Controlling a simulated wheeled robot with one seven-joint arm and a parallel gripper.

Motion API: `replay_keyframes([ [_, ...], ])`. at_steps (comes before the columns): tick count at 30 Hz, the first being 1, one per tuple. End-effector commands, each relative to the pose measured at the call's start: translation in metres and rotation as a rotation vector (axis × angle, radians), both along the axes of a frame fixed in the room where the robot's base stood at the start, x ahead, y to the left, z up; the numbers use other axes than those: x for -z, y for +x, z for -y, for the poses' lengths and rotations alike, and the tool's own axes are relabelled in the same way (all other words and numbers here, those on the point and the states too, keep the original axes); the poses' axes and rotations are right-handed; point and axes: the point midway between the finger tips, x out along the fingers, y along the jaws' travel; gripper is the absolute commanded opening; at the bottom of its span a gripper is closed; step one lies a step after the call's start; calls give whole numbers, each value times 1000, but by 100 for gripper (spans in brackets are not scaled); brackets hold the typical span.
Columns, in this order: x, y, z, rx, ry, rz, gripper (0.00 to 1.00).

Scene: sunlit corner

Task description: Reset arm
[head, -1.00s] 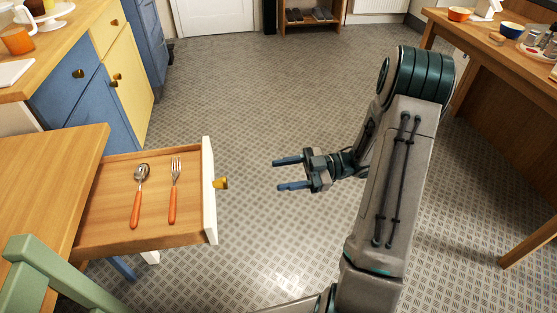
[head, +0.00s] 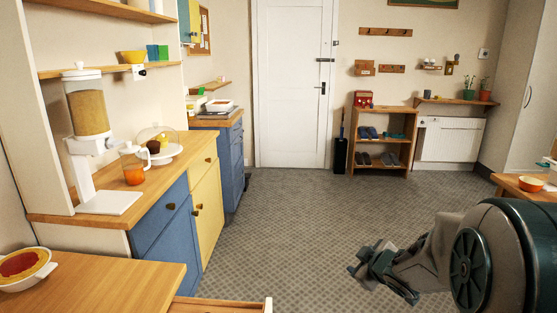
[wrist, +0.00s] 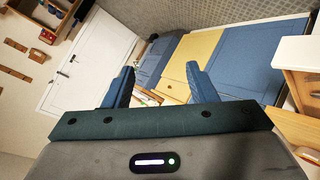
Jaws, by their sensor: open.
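My gripper (head: 383,278) is at the lower right of the head view, over the grey floor. In the wrist view its two blue fingers (wrist: 163,84) stand wide apart with nothing between them. My arm folds in from the right edge of the head view. The open drawer (head: 222,304) shows only as a strip of its rim at the bottom of the head view; its contents are out of sight there. My gripper is to the right of the drawer and apart from it.
A wooden table (head: 120,285) with a pie dish (head: 22,268) is at the lower left. Blue and yellow cabinets (head: 207,208) line the left side. A white door (head: 293,85) and a shoe rack (head: 381,140) stand at the back. The floor (head: 300,225) between is clear.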

Motion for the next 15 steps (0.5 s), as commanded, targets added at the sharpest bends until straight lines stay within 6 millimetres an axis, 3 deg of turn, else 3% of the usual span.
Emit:
replay_keyframes([
  [1,-29,-9,4,77,-6,-14,52],
  [6,-75,-57,15,352,31,-123,52],
  [11,-105,-120,7,558,124,-281,52],
  [15,-123,-179,-15,677,230,-449,52],
])
